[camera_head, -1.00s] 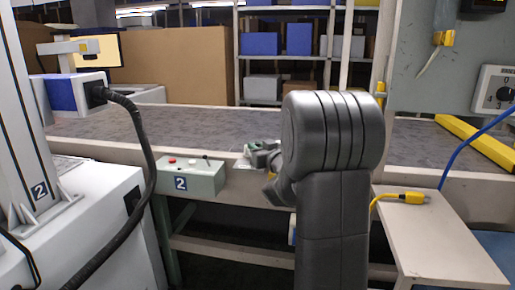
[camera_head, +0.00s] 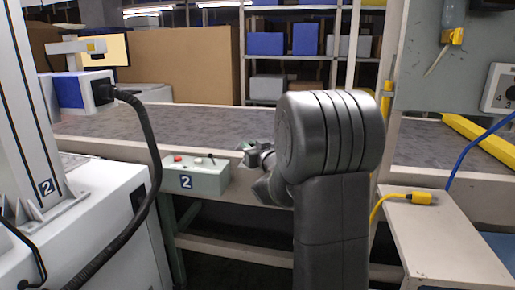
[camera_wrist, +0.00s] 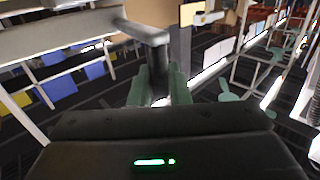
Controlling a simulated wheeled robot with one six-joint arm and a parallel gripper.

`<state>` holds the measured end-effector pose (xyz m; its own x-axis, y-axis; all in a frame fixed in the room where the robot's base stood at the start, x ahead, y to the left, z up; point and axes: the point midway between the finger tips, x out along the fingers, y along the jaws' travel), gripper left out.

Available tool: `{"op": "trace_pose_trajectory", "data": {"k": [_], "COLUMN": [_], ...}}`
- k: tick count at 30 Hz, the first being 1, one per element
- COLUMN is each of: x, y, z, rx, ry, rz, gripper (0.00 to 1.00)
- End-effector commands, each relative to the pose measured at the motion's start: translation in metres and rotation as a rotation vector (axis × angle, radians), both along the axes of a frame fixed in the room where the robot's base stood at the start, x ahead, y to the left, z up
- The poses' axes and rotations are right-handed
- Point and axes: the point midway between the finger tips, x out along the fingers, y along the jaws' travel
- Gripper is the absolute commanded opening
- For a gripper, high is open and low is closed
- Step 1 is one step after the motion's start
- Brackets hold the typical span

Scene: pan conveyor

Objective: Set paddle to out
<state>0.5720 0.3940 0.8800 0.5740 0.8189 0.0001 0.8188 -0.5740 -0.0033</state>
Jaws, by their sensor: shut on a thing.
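My gripper (camera_wrist: 158,82) shows in the wrist view with its two green fingers on either side of a grey upright part of the paddle (camera_wrist: 157,60). The fingers are shut on it. The paddle's grey top arm (camera_wrist: 137,31) runs from this upright toward the upper left. In the head view my dark arm stands in front of the conveyor edge and hides most of the gripper area. A small grey and pale cluster (camera_head: 257,155) shows just left of the arm at the conveyor's near edge; which parts are gripper or paddle is unclear.
The grey conveyor belt (camera_head: 215,123) runs across behind my arm. A green control box (camera_head: 208,181) marked 2 sits left of the arm. A white side table (camera_head: 448,240) with a yellow plug (camera_head: 421,198) stands at the right. A white machine (camera_head: 105,200) stands at the left.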

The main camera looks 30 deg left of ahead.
Motion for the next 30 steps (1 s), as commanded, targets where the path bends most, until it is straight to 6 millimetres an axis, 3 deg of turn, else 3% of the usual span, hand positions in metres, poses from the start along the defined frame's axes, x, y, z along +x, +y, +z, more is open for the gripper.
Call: {"op": "trace_pose_trajectory", "data": {"k": [7, 24, 25, 27, 30], "x": [-0.007, -0.007, -0.007, -0.007, -0.006], "y": [0.015, 0.018, 0.018, 0.018, 0.017], "z": [0.0, 0.001, 0.001, 0.001, 0.001], "rx": [-0.002, -0.001, -0.001, -0.001, -0.001], "ry": [-0.005, -0.004, -0.004, -0.004, -0.003], "rz": [0.011, 0.011, 0.011, 0.009, 0.007], "gripper": [0.0, 0.0, 0.22, 0.35, 0.35]}}
